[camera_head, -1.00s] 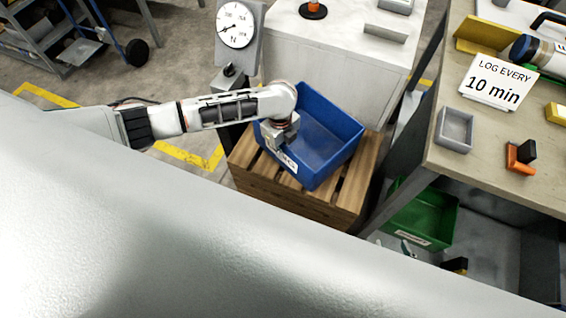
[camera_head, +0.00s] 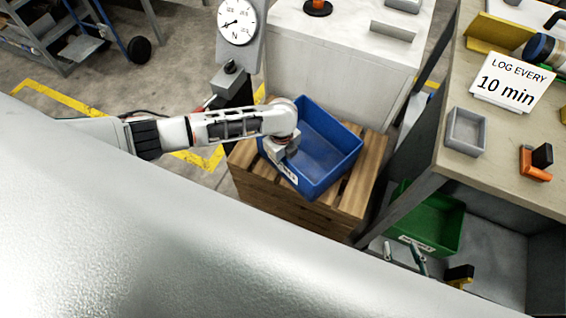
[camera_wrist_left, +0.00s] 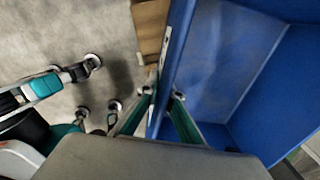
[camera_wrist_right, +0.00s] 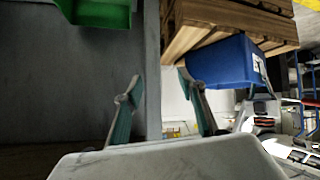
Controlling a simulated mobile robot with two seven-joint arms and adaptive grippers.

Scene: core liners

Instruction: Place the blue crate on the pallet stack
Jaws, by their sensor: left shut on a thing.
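The blue crate (camera_head: 338,170) is over the slatted wooden pallet stack (camera_head: 362,190), turned a little against the slats. Whether its whole base rests on the wood is hidden. My left gripper (camera_head: 282,152) is shut on the crate's near left wall. In the left wrist view my left fingers (camera_wrist_left: 163,95) straddle that wall, with the crate's inside (camera_wrist_left: 225,60) to the right. My right gripper (camera_wrist_right: 160,95) is open and empty. Its fingertips (camera_head: 403,254) also show in the head view by the lower shelf. The crate (camera_wrist_right: 225,62) and pallets (camera_wrist_right: 225,25) show inverted in the right wrist view.
A white cabinet (camera_head: 330,65) and a dial scale (camera_head: 237,22) stand behind the pallets. A workbench (camera_head: 425,150) with a sign (camera_head: 510,82) stands at right, close to the stack. A green crate (camera_head: 433,222) is on its lower shelf. Floor at left is open.

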